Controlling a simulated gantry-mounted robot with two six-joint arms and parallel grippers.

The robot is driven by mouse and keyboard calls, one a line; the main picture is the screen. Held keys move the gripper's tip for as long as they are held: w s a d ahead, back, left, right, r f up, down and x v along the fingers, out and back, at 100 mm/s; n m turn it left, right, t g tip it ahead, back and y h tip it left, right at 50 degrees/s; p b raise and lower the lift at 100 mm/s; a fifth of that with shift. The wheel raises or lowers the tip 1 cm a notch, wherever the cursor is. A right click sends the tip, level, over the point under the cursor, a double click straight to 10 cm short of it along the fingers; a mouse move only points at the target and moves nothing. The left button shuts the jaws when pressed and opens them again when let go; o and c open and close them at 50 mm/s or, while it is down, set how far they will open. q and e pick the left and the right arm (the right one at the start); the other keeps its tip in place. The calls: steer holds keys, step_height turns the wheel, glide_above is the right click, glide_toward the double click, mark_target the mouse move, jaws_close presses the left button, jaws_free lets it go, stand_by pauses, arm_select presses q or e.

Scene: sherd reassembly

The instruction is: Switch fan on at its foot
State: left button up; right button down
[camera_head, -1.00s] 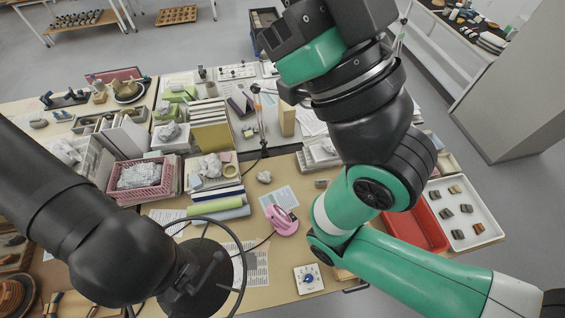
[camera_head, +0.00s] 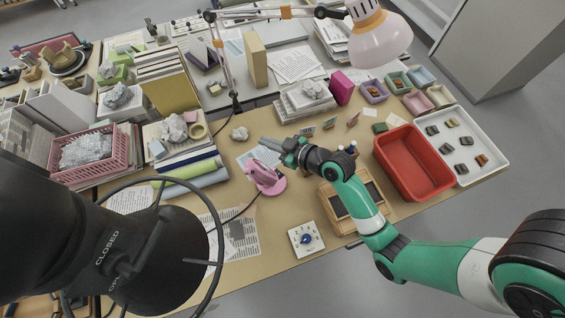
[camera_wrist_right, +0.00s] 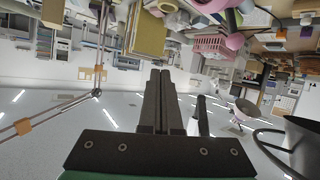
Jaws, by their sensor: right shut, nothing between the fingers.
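The pink fan (camera_head: 266,180) stands on the bench near the middle of the head view, with a round pink foot and a dark cable running to the lower left. Its switch is too small to make out. My right gripper (camera_head: 266,143) is just above and behind the fan's head in the picture; I cannot tell whether they touch. In the right wrist view my right gripper (camera_wrist_right: 164,75) has its two dark fingers together with nothing between them. My left arm fills the lower left of the head view, and its fingers do not show.
A white box with a blue dial (camera_head: 306,239) lies in front of the fan. A red tray (camera_head: 414,165) and white tray (camera_head: 484,170) are at right. Rolled sheets (camera_head: 197,180) and a pink basket (camera_head: 92,160) are at left. A desk lamp (camera_head: 380,40) hangs over the back.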

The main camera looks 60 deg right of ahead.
arm_select(q)
step_height(320, 180, down, 8)
steer(key=b, duration=0.5)
steer(key=shift+b, duration=0.35)
arm_select(e)
steer(key=s+d+f+m+g, duration=0.1)
steer(key=s+f, duration=0.3)
steer(key=f, duration=0.5)
steer(key=s+d+f+m+g+h, duration=0.1)
steer(key=s+d+f, duration=0.1)
steer(key=s+f, duration=0.3)
step_height(320, 180, down, 4)
steer(key=shift+d+r+m, duration=0.1)
steer(key=shift+d+m, duration=0.05)
steer(key=shift+m, duration=0.15)
steer(key=b+x, duration=0.2)
steer(key=x, duration=0.3)
steer(key=b+x, duration=0.2)
steer(key=x, duration=0.3)
steer(key=shift+s+f, duration=0.1)
steer(key=shift+f, duration=0.25)
arm_select(q)
steer(key=shift+f+b, duration=0.55)
steer(key=shift+f, duration=1.9)
arm_select(e)
steer(key=shift+s+f, duration=0.35)
steer(key=shift+f, duration=0.5)
steer(key=shift+s+f, duration=0.35)
steer(key=shift+f, duration=0.5)
